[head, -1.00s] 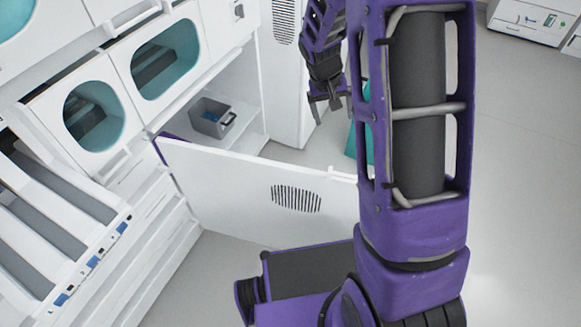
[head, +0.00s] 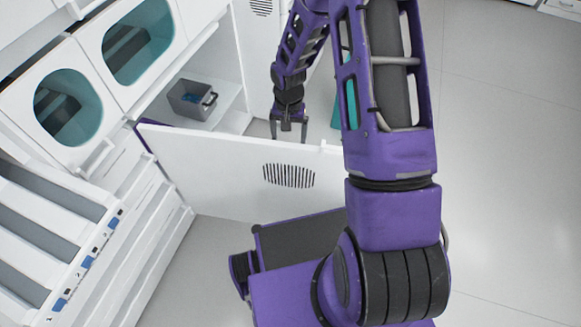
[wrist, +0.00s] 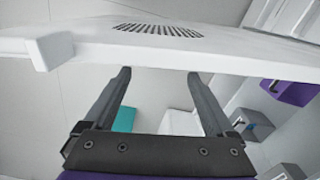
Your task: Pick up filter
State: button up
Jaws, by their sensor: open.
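I cannot make out for sure which thing is the filter. A grey box (head: 188,101) with a dark handle and something blue in it sits in the open lower compartment of the white machine. My gripper (head: 288,138) hangs to the right of that box, behind the open white door (head: 225,170) as seen from the head. In the wrist view my gripper (wrist: 158,76) is open, with nothing between its fingers. The slotted door panel (wrist: 215,48) spans the picture just beyond the fingertips. A grey box (wrist: 250,124) shows at the right.
The open door stands between my body and the compartment. Its vent slots (head: 289,175) face the head camera. A teal object (head: 345,107) is partly hidden behind my arm. Racks (head: 50,215) line the left. The floor (head: 505,170) at right is clear.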

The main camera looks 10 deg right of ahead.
jog(key=shift+s+d+f+b, duration=0.1)
jog(key=shift+s+f+b, duration=0.05)
jog(key=shift+f, duration=1.45)
jog(key=shift+s+d+f+b, duration=0.1)
jog(key=shift+f+b, duration=0.05)
jog(key=shift+f, duration=1.4)
grip_shut()
